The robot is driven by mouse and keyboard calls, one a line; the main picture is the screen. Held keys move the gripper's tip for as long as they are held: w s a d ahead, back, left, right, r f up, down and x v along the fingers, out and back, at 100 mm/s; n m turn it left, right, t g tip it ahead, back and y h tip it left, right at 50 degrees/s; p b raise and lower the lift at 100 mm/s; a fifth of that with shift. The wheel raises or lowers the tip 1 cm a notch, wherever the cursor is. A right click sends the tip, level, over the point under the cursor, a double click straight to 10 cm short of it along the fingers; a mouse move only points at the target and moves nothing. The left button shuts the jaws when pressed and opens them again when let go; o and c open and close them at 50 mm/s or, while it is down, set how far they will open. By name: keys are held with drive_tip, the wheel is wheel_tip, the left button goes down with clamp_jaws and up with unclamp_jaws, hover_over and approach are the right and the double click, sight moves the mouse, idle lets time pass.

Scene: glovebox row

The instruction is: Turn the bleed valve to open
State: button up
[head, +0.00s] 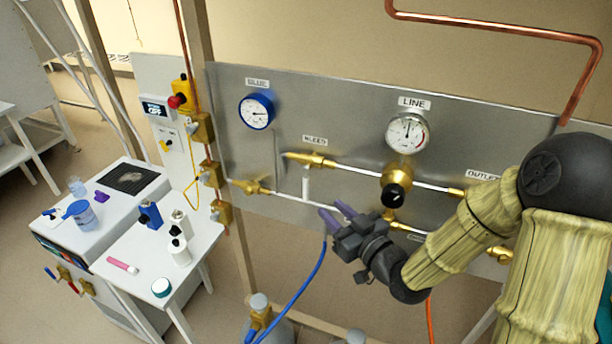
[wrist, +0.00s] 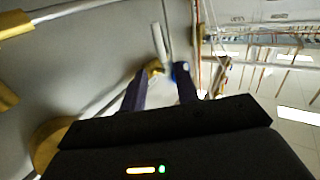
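The panel's BLEED label (head: 315,140) sits above a brass valve body (head: 312,160) on a pale pipe. A short white vertical piece (head: 306,184) shows below it; I cannot tell if it is a handle or a pipe. My gripper (head: 332,213) is in front of the panel, below and right of the brass body, with dark purple fingers apart and nothing between them. In the wrist view, my gripper (wrist: 162,88) is open. A brass fitting (wrist: 153,68) and a white rod (wrist: 160,42) show beyond the fingertips. The valve's position is unclear.
The steel panel (head: 235,130) carries a blue gauge (head: 257,111), a LINE gauge (head: 407,133) and a brass regulator with a black knob (head: 394,193). A blue hose (head: 308,280) hangs below my gripper. A white table (head: 200,245) with bottles stands at left.

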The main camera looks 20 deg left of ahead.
sight(308, 187)
drive_tip(key=p+x, duration=0.3)
drive_tip(key=x, duration=0.7)
drive_tip(key=shift+w+a+r, duration=0.1)
drive_tip(key=shift+w+a, duration=0.05)
drive_tip(key=shift+w+a+p, duration=0.3)
drive_tip(key=shift+a+p, duration=0.05)
drive_tip(key=shift+c, duration=0.2)
clamp_jaws()
